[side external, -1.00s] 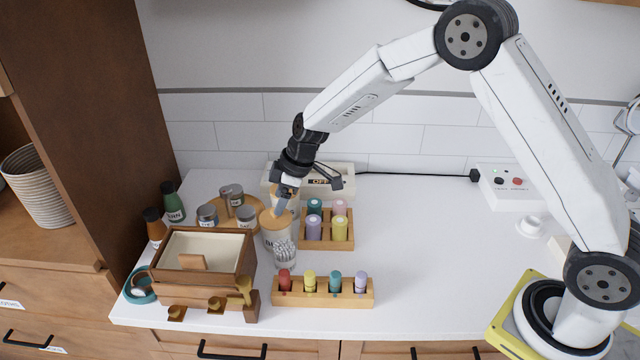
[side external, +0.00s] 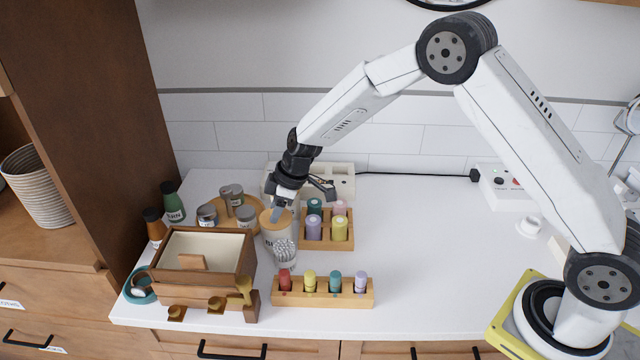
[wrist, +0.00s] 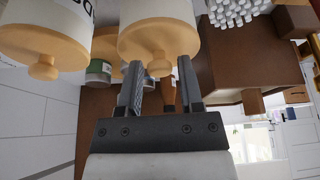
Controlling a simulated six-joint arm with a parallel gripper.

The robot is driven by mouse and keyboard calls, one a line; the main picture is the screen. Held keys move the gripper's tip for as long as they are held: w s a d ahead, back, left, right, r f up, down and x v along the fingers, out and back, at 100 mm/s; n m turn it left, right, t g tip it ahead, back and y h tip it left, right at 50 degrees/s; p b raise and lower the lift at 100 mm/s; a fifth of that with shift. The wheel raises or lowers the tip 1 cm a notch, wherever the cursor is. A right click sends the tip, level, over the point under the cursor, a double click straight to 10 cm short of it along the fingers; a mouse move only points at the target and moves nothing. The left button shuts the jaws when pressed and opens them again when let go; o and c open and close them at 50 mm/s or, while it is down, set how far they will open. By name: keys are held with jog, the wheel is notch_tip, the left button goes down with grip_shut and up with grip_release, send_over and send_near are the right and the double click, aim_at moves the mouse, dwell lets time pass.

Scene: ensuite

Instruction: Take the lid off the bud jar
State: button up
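Two pale canisters with round wooden lids and small knobs stand close together. The front canister (side external: 277,241) has its lid (side external: 268,219) on; this lid also shows in the wrist view (wrist: 152,38). The other canister's lid (wrist: 40,42) is left of it in the wrist view, with a few dark letters cut off on its wall. I cannot read which is the bud jar. My gripper (side external: 277,213) is open just above the front canister. In the wrist view my gripper (wrist: 160,68) has its fingers apart on either side of the knob, with gaps; contact is not visible.
A cup of white cotton buds (side external: 285,252) stands just in front. A wooden box (side external: 203,262) is to the left, a rack of rolls (side external: 328,242) to the right, and a bottle rack (side external: 322,298) in front. Grey-lidded tins (side external: 208,214) crowd behind.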

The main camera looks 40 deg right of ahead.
grip_shut()
jog(key=shift+r, duration=0.2)
jog(key=shift+r, duration=0.5)
notch_tip(320, 180, up, 2)
jog(key=s+d+r, duration=0.2)
jog(key=s+r, duration=0.7)
jog(key=s, duration=0.4)
jog(key=shift+s+d+r, duration=0.15)
jog(key=shift+s+r, duration=0.15)
jog(key=shift+s, duration=0.1)
